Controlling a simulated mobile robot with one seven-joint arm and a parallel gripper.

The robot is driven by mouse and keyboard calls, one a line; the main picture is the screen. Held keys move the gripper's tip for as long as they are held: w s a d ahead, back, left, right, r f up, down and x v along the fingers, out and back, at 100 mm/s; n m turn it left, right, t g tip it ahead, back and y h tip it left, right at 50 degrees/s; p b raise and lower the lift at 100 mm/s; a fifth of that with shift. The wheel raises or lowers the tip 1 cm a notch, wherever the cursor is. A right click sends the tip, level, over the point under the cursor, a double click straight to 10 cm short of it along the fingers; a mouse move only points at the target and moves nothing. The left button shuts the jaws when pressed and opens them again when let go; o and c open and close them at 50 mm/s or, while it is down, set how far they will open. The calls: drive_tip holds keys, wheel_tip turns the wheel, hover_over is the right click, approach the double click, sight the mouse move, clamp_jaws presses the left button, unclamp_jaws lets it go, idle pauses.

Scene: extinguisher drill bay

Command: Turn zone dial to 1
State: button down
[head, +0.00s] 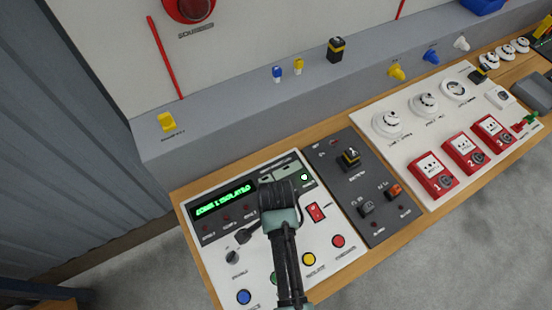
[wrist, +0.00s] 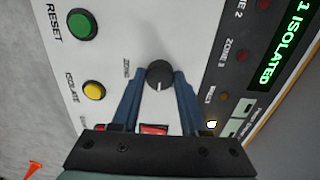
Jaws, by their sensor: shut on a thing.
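The zone dial (wrist: 160,74) is a round black knob with a pale pointer mark, on the white control panel (wrist: 120,25). In the wrist view my gripper (wrist: 158,84) has its two blue fingers on either side of the knob, shut on it. The pointer mark is turned toward the palm in that view. The word ZONE is printed beside the dial. In the head view my gripper (head: 281,205) is over the panel, and I cannot clearly make out the dial there. The green display (head: 223,200) reads ZONE 1 ISOLATED.
A green button (wrist: 83,24) and a yellow button (wrist: 93,90) lie beside the dial. A red rocker switch (head: 316,212) is close to the gripper. A dark panel (head: 375,205) with switches and a white board with red call points (head: 433,174) lie right.

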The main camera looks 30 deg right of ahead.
drive_tip(key=shift+r+n, duration=0.1)
drive_tip(key=shift+n, duration=0.2)
drive_tip(key=n+p, duration=0.2)
drive_tip(key=n, duration=0.1)
drive_tip(key=n+p, duration=0.1)
drive_tip(key=n, duration=0.4)
drive_tip(key=shift+p, duration=0.35)
drive_tip(key=n+p, duration=0.1)
drive_tip(key=n, duration=0.8)
drive_tip(key=shift+p, duration=0.35)
drive_tip(key=shift+c, duration=2.1)
unclamp_jaws()
